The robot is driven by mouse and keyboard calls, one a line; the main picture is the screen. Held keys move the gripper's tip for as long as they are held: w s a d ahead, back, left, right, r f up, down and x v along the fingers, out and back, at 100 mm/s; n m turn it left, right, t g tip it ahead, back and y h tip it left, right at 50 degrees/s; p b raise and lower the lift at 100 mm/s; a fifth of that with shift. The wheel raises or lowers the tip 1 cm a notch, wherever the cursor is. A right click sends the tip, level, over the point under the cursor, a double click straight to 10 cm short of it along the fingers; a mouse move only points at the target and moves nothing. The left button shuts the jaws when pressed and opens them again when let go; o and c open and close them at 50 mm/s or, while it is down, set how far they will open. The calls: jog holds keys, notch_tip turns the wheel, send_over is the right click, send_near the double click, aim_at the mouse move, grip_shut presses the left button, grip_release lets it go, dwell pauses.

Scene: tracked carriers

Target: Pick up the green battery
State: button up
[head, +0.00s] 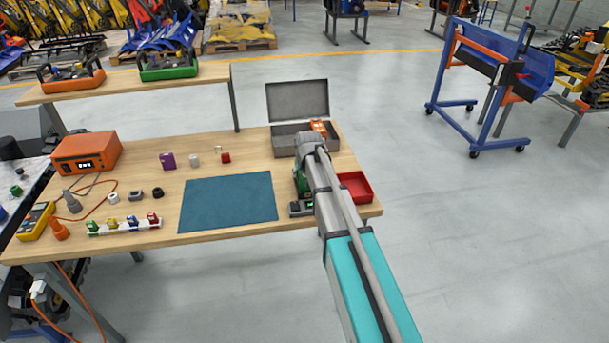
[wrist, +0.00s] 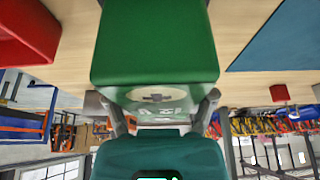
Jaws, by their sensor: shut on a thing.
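The green battery (wrist: 155,50) fills the upper middle of the wrist view, a boxy green block with a dark mark on its near face. My gripper (wrist: 160,104) has its two grey fingers on either side of it, shut on it. In the head view a green part of the battery (head: 300,180) shows just left of my arm, above a dark charger base (head: 301,208) with a green light. The arm hides the rest. I cannot tell whether the battery touches the base.
A red tray (head: 356,187) sits close right of my arm, an open grey case (head: 290,140) behind. A blue mat (head: 228,202) lies to the left. Small items, including a purple block (head: 168,161) and an orange device (head: 86,152), stand further left.

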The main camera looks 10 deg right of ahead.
jog(key=shift+r, duration=0.1)
notch_tip(320, 180, up, 3)
jog(key=p, duration=0.3)
jog(key=s+d+r+p, duration=0.8)
jog(key=s+r+p, duration=0.2)
jog(key=s, duration=0.1)
jog(key=shift+d, duration=0.15)
dwell(0.4)
jog(key=shift+r, duration=0.1)
dwell(0.7)
